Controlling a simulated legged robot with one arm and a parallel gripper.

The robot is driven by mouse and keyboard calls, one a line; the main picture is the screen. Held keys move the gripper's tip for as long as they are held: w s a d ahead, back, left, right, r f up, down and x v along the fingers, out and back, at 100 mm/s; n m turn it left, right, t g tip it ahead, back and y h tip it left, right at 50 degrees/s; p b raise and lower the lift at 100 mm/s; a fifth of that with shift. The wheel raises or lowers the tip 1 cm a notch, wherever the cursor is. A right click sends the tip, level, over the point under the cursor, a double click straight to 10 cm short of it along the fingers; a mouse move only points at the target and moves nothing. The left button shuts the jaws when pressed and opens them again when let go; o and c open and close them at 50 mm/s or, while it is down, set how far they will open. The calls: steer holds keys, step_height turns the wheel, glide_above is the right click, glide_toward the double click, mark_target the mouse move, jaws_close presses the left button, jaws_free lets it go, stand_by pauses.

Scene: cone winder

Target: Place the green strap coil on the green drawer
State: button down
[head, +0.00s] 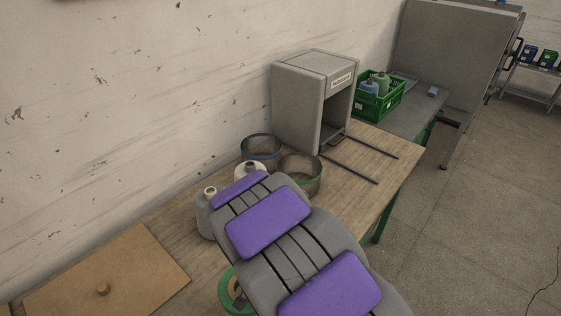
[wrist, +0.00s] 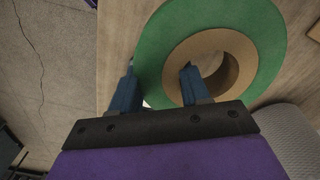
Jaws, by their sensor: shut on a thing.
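The green strap coil (wrist: 160,48), a flat green ring with a brown core, is in the wrist view. It also shows in the head view (head: 226,291), partly hidden behind my arm. My gripper (wrist: 158,75) is shut on the coil's band, with one blue finger inside the core hole and the other outside the green rim. The coil is over the wooden table; I cannot tell whether it touches it. I cannot make out a green drawer in either view.
The wooden table (head: 375,165) bears a grey box housing (head: 296,105), two dark open rings, yarn cones (head: 204,222) and a brown board with a knob (head: 65,285). A green crate (head: 378,105) with bottles stands behind. Two dark rods stick out from the housing. Open floor lies right.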

steer(key=w+d+r+n, duration=0.1)
steer(key=w+d+r, duration=0.4)
steer(key=d, duration=0.5)
steer(key=w+d+r+n, duration=0.1)
steer(key=w+d+r, duration=0.4)
steer(key=w+d, duration=0.5)
steer(key=shift+w+d+r+n, duration=0.2)
steer(key=shift+w+n, duration=0.1)
